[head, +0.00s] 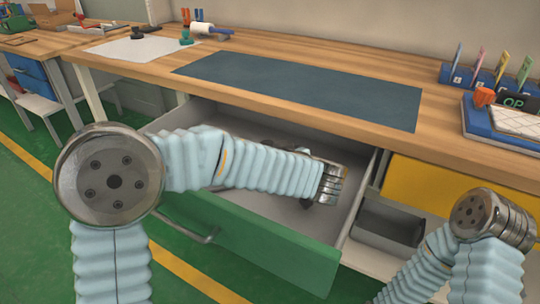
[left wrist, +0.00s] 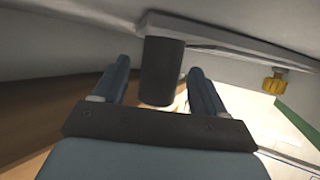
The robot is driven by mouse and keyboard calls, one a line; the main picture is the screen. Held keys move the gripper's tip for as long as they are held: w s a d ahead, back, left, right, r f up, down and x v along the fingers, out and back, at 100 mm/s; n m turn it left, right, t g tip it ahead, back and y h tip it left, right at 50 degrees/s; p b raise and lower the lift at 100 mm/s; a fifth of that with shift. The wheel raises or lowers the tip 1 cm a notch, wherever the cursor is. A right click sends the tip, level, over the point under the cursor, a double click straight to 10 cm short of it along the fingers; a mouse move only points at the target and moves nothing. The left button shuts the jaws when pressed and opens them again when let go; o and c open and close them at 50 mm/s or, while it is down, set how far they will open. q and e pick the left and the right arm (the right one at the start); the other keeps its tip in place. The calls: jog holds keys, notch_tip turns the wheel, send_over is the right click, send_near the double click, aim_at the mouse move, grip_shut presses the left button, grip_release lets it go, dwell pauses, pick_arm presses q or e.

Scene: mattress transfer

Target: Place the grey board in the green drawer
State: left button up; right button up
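The green drawer (head: 265,251) is pulled open under the workbench, with a pale grey interior. My left arm reaches across its front. My left gripper (head: 328,186) is over or inside the drawer's right part. In the left wrist view its two blue fingers (left wrist: 160,98) are spread, with a dark cylinder-like thing (left wrist: 163,70) showing between them; I cannot tell whether they touch it. Dark items in the drawer are mostly hidden behind my arm. I cannot identify a separate grey board; a flat dark blue-grey sheet (head: 300,88) lies on the bench. My right gripper is out of view.
A grey bin (head: 388,229) sits right of the drawer, below a yellow drawer front (head: 450,190). The wooden worktop (head: 290,52) carries a white sheet (head: 140,48), tools, and a blue holder (head: 490,85) at right. A yellow knob-like thing (left wrist: 275,83) shows in the left wrist view.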

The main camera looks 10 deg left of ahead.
pick_arm(q)
jog(key=shift+r, duration=0.1)
jog(key=shift+s+d, duration=0.25)
jog(key=b+v, duration=0.1)
jog(key=v, duration=0.5)
jog(key=shift+s+d+r, duration=0.2)
jog(key=shift+s+r, duration=0.05)
jog(key=shift+s, duration=0.05)
